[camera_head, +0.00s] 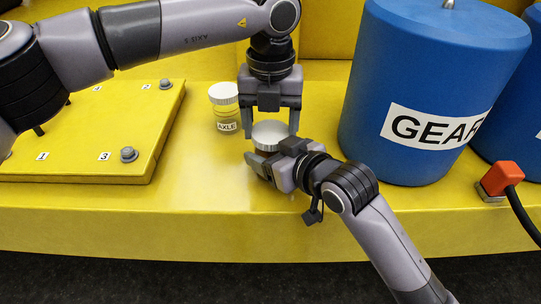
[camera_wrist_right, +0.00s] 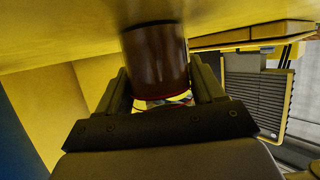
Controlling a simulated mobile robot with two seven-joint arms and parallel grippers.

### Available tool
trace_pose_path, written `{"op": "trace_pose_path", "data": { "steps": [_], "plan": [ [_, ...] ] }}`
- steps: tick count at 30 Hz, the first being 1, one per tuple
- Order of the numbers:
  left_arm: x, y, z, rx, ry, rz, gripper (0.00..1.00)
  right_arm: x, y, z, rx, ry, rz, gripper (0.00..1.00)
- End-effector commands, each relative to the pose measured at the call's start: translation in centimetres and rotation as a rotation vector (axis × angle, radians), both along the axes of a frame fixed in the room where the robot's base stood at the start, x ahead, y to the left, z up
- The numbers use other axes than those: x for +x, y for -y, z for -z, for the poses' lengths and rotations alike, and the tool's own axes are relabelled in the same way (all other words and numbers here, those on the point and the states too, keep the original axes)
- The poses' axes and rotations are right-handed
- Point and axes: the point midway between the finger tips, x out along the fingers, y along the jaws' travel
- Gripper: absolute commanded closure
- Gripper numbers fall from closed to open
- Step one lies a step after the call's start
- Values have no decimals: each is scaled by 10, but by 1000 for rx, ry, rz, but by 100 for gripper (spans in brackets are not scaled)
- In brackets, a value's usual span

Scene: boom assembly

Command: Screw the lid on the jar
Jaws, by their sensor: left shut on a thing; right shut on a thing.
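The pale silver lid (camera_head: 269,133) is in the middle of the head view, at the top of the jar. My left gripper (camera_head: 270,128) points straight down from above, its two fingers on either side of the lid. My right gripper (camera_head: 266,160) comes from the lower right and is shut on the jar just below the lid. The head view mostly hides the jar's body. In the right wrist view the jar (camera_wrist_right: 156,55) is dark brown with a red band, between the fingers of the right gripper (camera_wrist_right: 160,90). I cannot tell how tightly the lid sits.
A clear jar labelled AXLE (camera_head: 227,112) with a white lid stands just left of the grippers. A yellow plate (camera_head: 100,130) with numbered corners and bolts lies at left. A big blue GEAR drum (camera_head: 415,75) stands close at right. A red block (camera_head: 502,177) with a black cable sits further right.

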Motion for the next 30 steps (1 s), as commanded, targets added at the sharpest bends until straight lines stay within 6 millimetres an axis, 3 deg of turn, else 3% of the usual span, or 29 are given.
{"op": "trace_pose_path", "data": {
  "steps": [8,9,10,11,22,30],
  "plan": [
    [0,0,0,-1,1,1,66,0,0,0,-1,-1,0,100],
    [0,0,0,-1,1,1,17,0,0,0,-1,-1,0,100],
    [0,0,0,0,1,1,7,0,0,0,-1,-1,0,100],
    [0,0,0,-1,0,1,4,0,0,0,-1,-1,0,100],
    [-1,2,-5,-5,0,4,4,-1,-1,0,1,-1,-4,100],
    [0,2,-39,-5,3,3,4,-1,-1,1,0,-4,-2,100]
  ]
}}
